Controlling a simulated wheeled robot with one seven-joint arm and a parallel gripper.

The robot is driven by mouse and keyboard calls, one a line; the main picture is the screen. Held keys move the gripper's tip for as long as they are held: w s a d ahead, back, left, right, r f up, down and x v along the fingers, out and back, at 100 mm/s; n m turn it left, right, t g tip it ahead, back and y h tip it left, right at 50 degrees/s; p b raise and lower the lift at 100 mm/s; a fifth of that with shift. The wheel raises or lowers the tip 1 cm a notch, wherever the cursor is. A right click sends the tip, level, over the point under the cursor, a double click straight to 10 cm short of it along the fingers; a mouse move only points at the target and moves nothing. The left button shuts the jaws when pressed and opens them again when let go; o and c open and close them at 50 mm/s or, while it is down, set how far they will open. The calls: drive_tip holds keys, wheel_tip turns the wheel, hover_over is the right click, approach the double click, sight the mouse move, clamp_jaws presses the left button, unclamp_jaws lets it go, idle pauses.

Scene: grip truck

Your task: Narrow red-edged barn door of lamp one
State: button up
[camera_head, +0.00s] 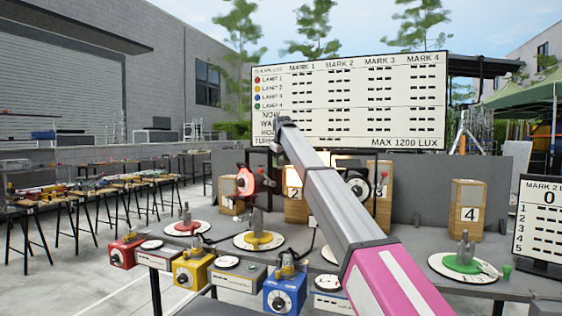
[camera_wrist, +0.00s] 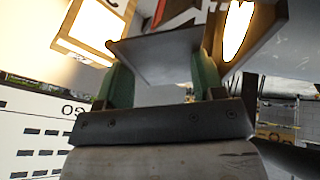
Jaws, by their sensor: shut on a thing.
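In the wrist view my gripper (camera_wrist: 163,52) has its two green fingers shut on a flat grey plate (camera_wrist: 155,58), which looks like a barn door flap. The plate's red edge cannot be made out there. Beside it at the upper right is a glowing lamp opening (camera_wrist: 238,30) with a flap next to it. In the head view a red-fronted lamp (camera_head: 246,181), which appears to be lamp one, stands left of my arm. My gripper is hidden in the head view behind my arm.
A scoreboard (camera_head: 350,103) stands behind the bench. Dials with grey knobs, such as the yellow one (camera_head: 259,240) and the green one (camera_head: 464,263), line the bench top. Red, yellow and blue boxes (camera_head: 284,292) hang at the front edge. A numbered wooden block (camera_head: 466,208) stands right.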

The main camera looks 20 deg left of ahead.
drive_tip(key=shift+s+a+r+n+t+h, duration=0.1)
drive_tip(key=shift+s+r+n+t+h, duration=0.1)
drive_tip(key=shift+t+h, duration=0.25)
drive_tip(key=shift+s+a+r+n+t+h, duration=0.15)
drive_tip(key=shift+t+h, duration=0.1)
drive_tip(key=shift+t, duration=0.4)
drive_tip(key=o, duration=0.9)
drive_tip(key=v, duration=1)
drive_tip(key=shift+s+r, duration=0.2)
drive_tip(key=shift+r, duration=0.1)
